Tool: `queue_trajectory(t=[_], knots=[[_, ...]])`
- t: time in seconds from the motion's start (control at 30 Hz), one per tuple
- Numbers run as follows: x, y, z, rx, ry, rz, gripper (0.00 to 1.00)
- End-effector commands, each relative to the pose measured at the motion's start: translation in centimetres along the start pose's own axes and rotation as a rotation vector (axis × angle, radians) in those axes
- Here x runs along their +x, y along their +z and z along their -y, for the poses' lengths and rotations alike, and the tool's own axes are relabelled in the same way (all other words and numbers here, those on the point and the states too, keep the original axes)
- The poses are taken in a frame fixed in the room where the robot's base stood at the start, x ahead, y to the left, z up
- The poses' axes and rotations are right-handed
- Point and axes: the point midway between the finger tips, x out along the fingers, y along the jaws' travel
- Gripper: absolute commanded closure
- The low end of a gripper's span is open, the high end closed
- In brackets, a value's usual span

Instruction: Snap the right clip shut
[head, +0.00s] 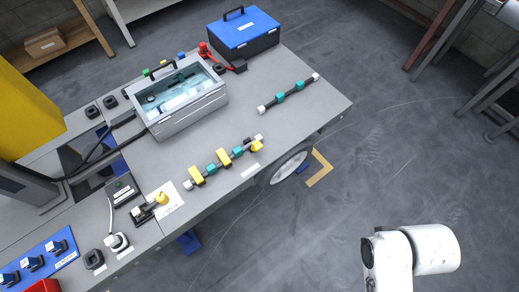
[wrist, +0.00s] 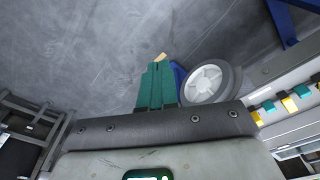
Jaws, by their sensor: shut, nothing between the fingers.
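My gripper (wrist: 157,70) shows in the wrist view as two teal fingers pressed together, with nothing between them. It is away from the bench, with floor behind it. In the head view only a white part of my arm shows at the lower right, apart from the bench. A grey case with a clear top (head: 180,95) stands on the bench. I cannot make out a right clip or its state on it. A dark bar with yellow and teal blocks (head: 222,158) lies in front of the case. Another bar with teal blocks (head: 289,94) lies to the right.
The grey workbench (head: 310,125) fills the left and middle of the head view. A blue-lidded box (head: 244,30) and a red-topped item (head: 204,49) stand at its back. A wheel (wrist: 208,82) is under the bench.

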Motion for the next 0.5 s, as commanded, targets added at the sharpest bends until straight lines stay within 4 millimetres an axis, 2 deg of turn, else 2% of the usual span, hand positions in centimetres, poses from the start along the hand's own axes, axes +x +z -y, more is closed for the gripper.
queue_trajectory(t=[0.17, 0.3, 0.5], knots=[[2.5, -1.4, 1.4, 0.039, -0.061, -0.063, 1.00], [5.6, -4.1, 3.8, 0.118, -0.178, -0.169, 1.00], [8.9, -8.3, 8.0, 0.272, -0.402, -0.322, 1.00]])
